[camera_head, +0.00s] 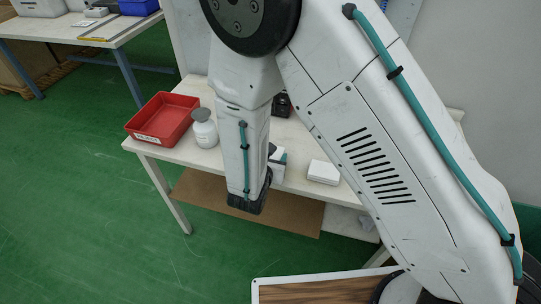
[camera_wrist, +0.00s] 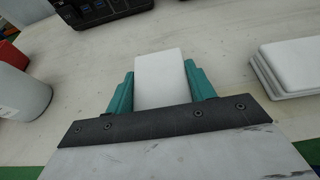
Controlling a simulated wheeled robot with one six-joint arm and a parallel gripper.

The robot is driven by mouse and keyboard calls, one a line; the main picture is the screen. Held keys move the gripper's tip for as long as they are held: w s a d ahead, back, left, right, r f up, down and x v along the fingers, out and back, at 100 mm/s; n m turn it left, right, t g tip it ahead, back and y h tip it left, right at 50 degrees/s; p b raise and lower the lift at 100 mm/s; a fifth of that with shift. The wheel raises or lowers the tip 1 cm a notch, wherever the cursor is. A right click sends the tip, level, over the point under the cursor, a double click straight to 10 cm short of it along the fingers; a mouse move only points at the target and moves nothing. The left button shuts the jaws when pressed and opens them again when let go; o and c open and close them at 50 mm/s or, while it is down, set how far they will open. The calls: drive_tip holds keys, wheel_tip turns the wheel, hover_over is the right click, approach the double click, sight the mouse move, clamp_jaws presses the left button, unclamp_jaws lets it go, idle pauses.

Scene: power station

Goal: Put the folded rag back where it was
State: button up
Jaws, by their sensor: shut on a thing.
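My gripper (camera_wrist: 161,88) has its teal fingers shut on a plain white rectangular piece, which I take for the folded rag (camera_wrist: 160,72); no folds can be made out. It sticks out beyond the fingertips, over the pale tabletop. Whether the rag touches the tabletop cannot be told.
A white layered slab (camera_wrist: 290,68) lies right of the gripper; it also shows in the head view (camera_head: 323,172). A white bottle (camera_head: 204,129) and red bin (camera_head: 163,119) stand left on the table (camera_head: 180,153). A dark case (camera_wrist: 105,10) is behind.

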drive_tip(key=shift+f, duration=0.1)
drive_tip(key=o, duration=1.1)
